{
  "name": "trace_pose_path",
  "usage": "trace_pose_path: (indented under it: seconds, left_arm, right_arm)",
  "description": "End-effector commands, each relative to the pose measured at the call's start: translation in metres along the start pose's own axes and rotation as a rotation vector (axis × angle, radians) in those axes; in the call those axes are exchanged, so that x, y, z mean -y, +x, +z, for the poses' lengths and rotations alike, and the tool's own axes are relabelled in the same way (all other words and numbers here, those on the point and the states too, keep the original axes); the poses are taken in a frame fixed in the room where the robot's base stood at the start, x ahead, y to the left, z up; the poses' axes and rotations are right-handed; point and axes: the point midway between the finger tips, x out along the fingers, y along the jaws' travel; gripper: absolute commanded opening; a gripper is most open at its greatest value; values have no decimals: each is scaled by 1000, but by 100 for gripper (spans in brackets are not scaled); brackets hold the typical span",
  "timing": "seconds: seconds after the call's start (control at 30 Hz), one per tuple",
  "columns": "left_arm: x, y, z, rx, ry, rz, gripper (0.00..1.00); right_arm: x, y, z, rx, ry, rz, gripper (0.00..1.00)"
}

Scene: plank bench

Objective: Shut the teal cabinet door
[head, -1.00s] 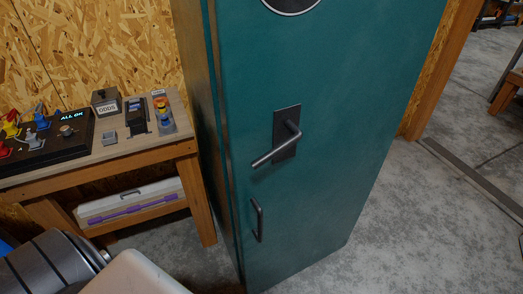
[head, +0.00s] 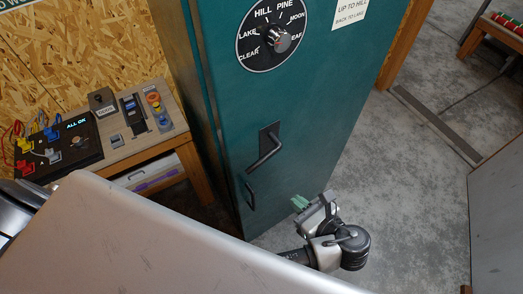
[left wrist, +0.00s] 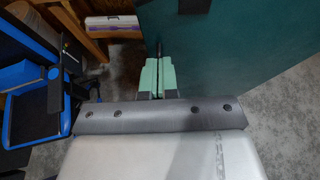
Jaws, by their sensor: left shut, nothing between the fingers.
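The teal cabinet door (head: 300,110) fills the upper middle of the head view, with a round dial (head: 270,38), a dark lever handle (head: 265,148) slanting down to the left, and a small pull handle (head: 249,190) below it. The door looks near flush with the cabinet's side; I cannot tell whether a small gap stands at its left edge. My left gripper (head: 299,203) is in front of the door's lower right part, its green fingers shut and empty. In the left wrist view the fingers (left wrist: 159,77) overlap the door's left edge; contact cannot be told.
A wooden bench (head: 150,142) with a control panel (head: 72,140) and switches stands left of the cabinet. A white case (head: 150,175) lies on its lower shelf.

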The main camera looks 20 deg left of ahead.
Motion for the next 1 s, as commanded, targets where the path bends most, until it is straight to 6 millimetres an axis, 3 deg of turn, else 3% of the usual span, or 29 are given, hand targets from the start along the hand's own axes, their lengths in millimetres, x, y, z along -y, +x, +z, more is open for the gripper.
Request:
trace_pose_path:
  seconds: [0.03, 0.17, 0.67, 1.0]
  left_arm:
    - [0, -5, 8, 10, 3, 2, 0]
    - [-1, 1, 10, 19, 5, 8, 0]
    - [-2, 98, 12, 19, 4, 9, 0]
    - [-1, 126, 32, 15, 3, 7, 0]
  right_arm:
    - [0, -5, 0, 0, 0, 0, 0]
    - [0, -4, 0, 0, 0, 0, 0]
    - [0, -4, 0, 0, 0, 0, 0]
    - [0, -4, 0, 0, 0, 0, 0]
